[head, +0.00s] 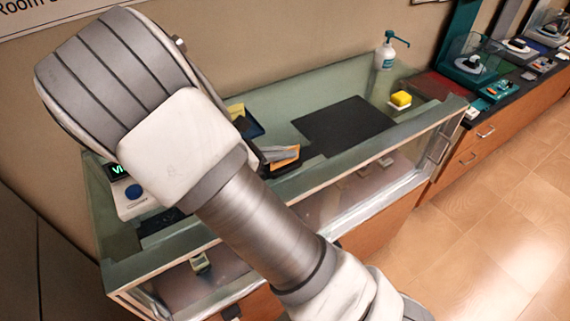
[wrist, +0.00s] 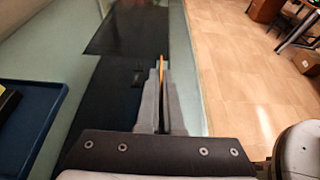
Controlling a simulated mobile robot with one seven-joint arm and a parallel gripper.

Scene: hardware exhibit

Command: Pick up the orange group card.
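The orange group card (head: 286,161) shows in the head view as an orange patch beside the dark fingers of my gripper (head: 279,154), above the glass-topped case. In the wrist view, the card (wrist: 162,63) is a thin orange strip seen edge-on between the two grey fingertips of my gripper (wrist: 161,78). The fingers are close together with the card between them, so the gripper looks shut on it. Most of the card is hidden by the fingers. I cannot tell whether it touches the surface below.
A blue tray (wrist: 32,118) with a yellow item lies left of my gripper. A device with a blue button (head: 133,191) stands at the left.

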